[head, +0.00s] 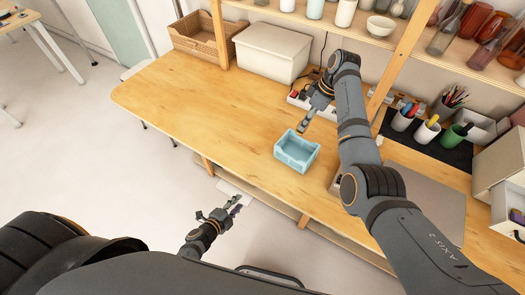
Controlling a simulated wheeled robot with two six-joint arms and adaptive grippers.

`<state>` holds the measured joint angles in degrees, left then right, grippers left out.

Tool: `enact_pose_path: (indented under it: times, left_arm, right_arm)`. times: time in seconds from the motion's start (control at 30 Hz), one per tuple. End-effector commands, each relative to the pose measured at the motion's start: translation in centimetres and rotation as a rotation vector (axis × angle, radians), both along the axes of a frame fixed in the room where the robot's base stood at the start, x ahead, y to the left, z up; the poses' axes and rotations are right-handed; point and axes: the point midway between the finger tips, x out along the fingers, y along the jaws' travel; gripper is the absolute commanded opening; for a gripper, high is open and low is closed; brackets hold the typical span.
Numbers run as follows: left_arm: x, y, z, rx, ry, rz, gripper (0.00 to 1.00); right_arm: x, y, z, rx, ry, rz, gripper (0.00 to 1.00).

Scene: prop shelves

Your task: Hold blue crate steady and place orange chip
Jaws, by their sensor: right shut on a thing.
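The light blue crate (283,157) stands upright on the wooden table near its front edge, open at the top and seemingly empty. My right gripper (302,125) points down above the table, just behind the crate and apart from it. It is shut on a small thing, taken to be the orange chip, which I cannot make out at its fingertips. My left gripper (238,203) is open and empty, in front of the table's front edge, to the lower left of the crate and not touching it.
A white bin (270,52) and a wicker basket (203,35) stand at the back. A power strip (296,98) lies behind my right gripper. Pen cups (427,131) stand on a dark mat at right. The table left of the crate (200,105) is clear.

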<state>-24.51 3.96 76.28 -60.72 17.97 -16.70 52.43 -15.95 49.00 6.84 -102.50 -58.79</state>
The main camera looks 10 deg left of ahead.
Motion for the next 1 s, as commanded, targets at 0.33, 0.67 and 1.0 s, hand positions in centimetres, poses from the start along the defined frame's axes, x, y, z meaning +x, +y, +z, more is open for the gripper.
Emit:
enact_pose_path:
  times: [0.33,0.67,1.0]
  left_arm:
    - [4.9,-8.9,15.8,0.868,-0.572,-0.796,0.32]
    - [12.1,-7.5,20.8,1.548,-0.676,-0.899,0.32]
    - [13.9,-7.9,20.5,1.584,-0.678,-0.901,0.32]
  right_arm:
    - [0.0,0.0,0.0,0.0,0.0,0.0,0.09]
    - [0.0,0.0,0.0,0.0,0.0,0.0,0.09]
    - [0.0,0.0,0.0,0.0,0.0,0.0,0.09]
